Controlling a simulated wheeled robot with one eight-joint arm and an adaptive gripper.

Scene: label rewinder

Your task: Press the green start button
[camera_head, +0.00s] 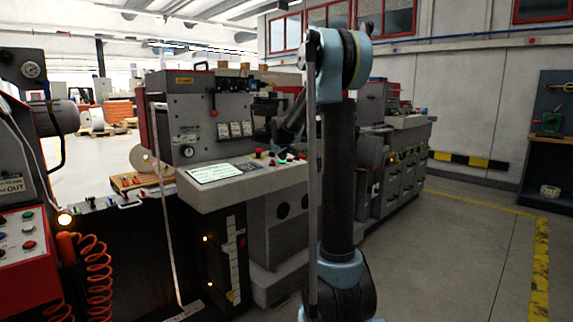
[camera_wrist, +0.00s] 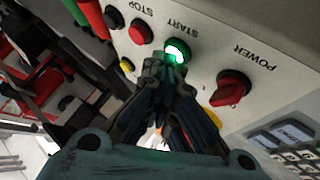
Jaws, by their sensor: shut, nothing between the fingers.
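The green start button (camera_wrist: 178,50) glows on the light grey control panel under the word START in the wrist view. My gripper (camera_wrist: 167,62) is shut and empty, with its fingertips at the lower edge of the button and overlapping it in the picture. I cannot tell whether they touch it. In the head view my gripper (camera_head: 283,152) is small and dark, reaching down to the machine's panel (camera_head: 240,187). The start button is too small to make out clearly there.
Beside the start button are a red stop button (camera_wrist: 140,32), a black button (camera_wrist: 113,17) and a red power switch (camera_wrist: 232,88). A yellow button (camera_wrist: 127,65) is at the left. Open floor (camera_head: 440,240) lies right of my arm.

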